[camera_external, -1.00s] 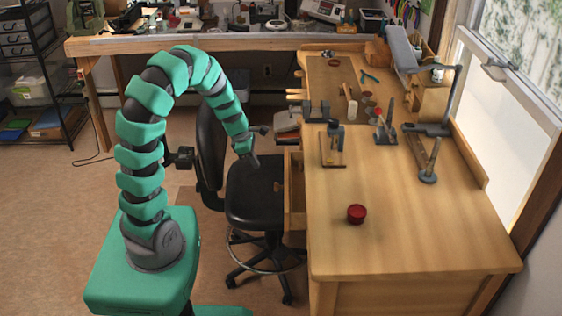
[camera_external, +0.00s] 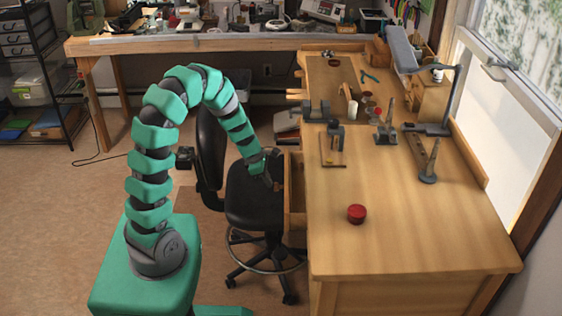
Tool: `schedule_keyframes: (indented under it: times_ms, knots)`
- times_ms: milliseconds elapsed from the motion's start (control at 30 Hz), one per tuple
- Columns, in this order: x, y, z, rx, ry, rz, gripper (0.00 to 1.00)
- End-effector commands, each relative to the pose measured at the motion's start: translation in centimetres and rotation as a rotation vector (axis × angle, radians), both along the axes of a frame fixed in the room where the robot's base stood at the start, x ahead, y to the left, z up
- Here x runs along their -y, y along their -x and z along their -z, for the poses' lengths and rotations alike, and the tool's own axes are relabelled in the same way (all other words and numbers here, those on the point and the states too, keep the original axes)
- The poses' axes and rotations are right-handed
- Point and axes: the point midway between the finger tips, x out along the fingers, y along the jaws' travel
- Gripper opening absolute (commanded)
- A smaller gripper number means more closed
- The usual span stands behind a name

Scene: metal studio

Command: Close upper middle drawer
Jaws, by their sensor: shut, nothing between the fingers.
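An open wooden drawer (camera_external: 294,205) sticks out to the left from the side of the wooden workbench (camera_external: 410,225). Its front faces my arm. My gripper (camera_external: 275,186) is shut and empty. It points down and to the right, just left of the drawer front, over the chair seat. I cannot tell whether its tip touches the drawer. The drawer's inside is mostly hidden.
A black swivel chair (camera_external: 255,195) stands left of the bench, below my gripper. A red round container (camera_external: 357,214) and several tools stand on the bench top. A long table (camera_external: 200,43) runs along the back.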

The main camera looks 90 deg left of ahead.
Motion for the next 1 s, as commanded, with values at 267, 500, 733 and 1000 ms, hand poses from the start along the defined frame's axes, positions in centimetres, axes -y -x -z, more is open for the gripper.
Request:
schedule_keyframes:
  times_ms: [267, 500, 733, 1000]
  knots:
    - [0.0, 0.0, 0.0, 0.000, -0.001, 0.001, 0.00]
    - [0.0, -1.5, -0.4, 0.001, -0.001, 0.005, 0.00]
    - [0.0, -4.0, -0.4, 0.001, 0.000, 0.003, 0.00]
    - [0.0, -4.7, 0.0, 0.000, -0.003, -0.001, 0.00]
